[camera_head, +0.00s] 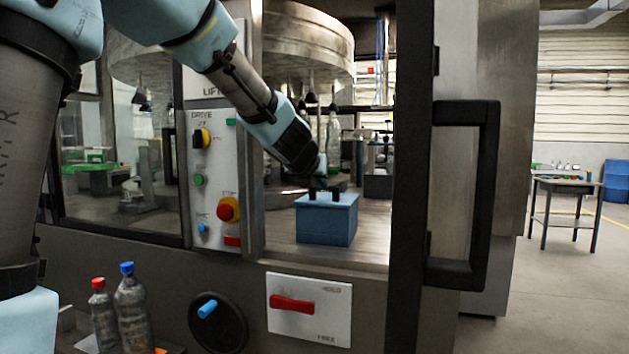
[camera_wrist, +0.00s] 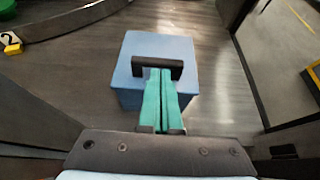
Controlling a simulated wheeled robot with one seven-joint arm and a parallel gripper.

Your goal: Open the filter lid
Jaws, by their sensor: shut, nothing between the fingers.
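The filter is a blue box (camera_head: 326,222) on the metal deck inside the machine. Its lid (camera_wrist: 137,48) is the flat blue top, lying level and closed. A black handle (camera_wrist: 147,65) stands on the lid; its black posts (camera_head: 336,194) show in the head view. My gripper (camera_wrist: 160,76) is shut and empty, its green fingers pressed together with their tips at the handle's near side. I cannot tell whether they touch it. In the head view my gripper (camera_head: 320,172) is just above the box, its fingertips hard to make out.
A black door frame with a large handle (camera_head: 487,195) stands right of the opening. The control panel (camera_head: 215,180) is on the left. A red lever (camera_head: 292,304) and a black handwheel (camera_head: 217,322) sit below. Bare deck (camera_wrist: 205,25) surrounds the box.

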